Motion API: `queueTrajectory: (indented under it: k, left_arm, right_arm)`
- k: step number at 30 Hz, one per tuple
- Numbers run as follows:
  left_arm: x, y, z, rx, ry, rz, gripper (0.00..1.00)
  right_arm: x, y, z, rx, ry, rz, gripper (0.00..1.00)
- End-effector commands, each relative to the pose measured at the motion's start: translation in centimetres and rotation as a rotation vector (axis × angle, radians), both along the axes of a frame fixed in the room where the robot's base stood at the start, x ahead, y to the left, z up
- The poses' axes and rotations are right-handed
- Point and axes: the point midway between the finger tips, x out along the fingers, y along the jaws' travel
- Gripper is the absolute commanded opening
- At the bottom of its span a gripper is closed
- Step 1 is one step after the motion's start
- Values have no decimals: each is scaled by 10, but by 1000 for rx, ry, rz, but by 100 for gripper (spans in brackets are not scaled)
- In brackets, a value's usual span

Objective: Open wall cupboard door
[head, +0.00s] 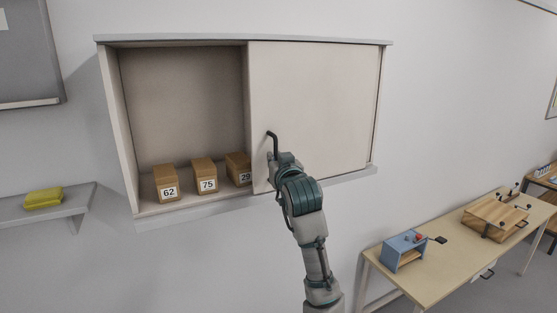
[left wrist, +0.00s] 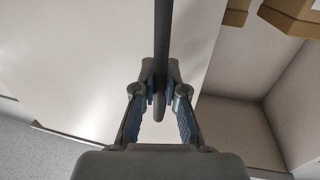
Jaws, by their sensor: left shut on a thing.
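The wall cupboard (head: 243,42) hangs on the wall, its left half open and its right half covered by a pale sliding door (head: 320,105). A dark bar handle (head: 271,136) stands near the door's left edge. My left gripper (head: 276,158) is at the handle, shut on it; its fingers hide the handle's lower part in the head view. In the left wrist view the gripper (left wrist: 160,95) has its two fingers closed around the dark handle (left wrist: 161,40), with the pale door (left wrist: 90,60) behind. My right gripper is not in view.
Boxes labelled 62 (head: 167,184), 75 (head: 204,175) and 29 (head: 238,168) stand on the cupboard floor. A shelf (head: 75,205) with a yellow object (head: 43,197) is at left. A workbench (head: 445,265) with a blue box (head: 402,250) and wooden fixture (head: 493,217) is at right.

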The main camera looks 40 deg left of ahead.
Motion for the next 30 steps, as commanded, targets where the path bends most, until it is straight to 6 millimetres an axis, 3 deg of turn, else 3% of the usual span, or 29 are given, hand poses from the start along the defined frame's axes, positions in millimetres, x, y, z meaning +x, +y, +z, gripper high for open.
queueTrajectory:
  k: [2, 3, 5, 6, 17, 30]
  left_arm:
    - [-3, 1, 7, 10, -13, 5, 0]
    - [-3, 1, 7, 10, -13, 5, 21]
    - [-2, 1, 6, 9, -11, 5, 36]
    - [-2, 1, 5, 8, -9, 5, 37]
    - [-2, -5, 1, 4, -4, 3, 37]
    - [-52, -79, 1, 4, -6, 1, 37]
  right_arm:
    - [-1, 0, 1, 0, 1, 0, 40]
    - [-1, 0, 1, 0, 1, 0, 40]
    - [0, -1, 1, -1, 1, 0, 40]
    - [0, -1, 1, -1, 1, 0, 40]
    - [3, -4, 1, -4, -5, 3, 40]
    - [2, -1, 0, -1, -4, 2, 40]
